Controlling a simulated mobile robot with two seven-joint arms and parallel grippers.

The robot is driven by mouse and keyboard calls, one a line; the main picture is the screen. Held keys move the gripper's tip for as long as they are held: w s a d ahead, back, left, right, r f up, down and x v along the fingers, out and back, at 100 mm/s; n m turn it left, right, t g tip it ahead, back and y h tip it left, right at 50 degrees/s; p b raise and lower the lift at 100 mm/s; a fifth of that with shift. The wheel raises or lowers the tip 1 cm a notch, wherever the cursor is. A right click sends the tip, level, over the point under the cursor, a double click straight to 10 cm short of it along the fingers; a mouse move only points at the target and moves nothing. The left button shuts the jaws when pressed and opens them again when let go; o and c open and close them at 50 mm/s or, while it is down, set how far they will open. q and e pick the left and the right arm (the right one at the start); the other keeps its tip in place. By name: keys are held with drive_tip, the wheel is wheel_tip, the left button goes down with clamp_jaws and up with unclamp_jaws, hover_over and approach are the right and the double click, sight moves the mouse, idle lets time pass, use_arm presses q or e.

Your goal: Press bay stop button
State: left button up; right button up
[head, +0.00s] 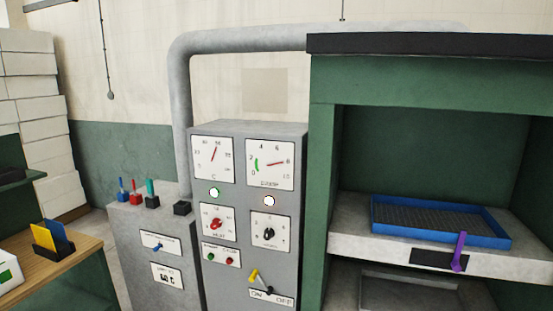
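A grey control cabinet (235,285) stands in the middle of the head view. Low on its front is a small white plate with a green button (210,257) on the left and a red button (228,261) on the right. The lettering above them is too small to read, so I cannot tell which is labelled as the bay stop. Neither of my grippers is in view, and nothing covers the buttons.
The cabinet carries two dials, a red knob (216,225), a black knob (268,233) and a yellow-handled switch (254,276). A lower box (150,237) with coloured levers stands left. A green press (320,200) holding a blue tray (440,237) stands right.

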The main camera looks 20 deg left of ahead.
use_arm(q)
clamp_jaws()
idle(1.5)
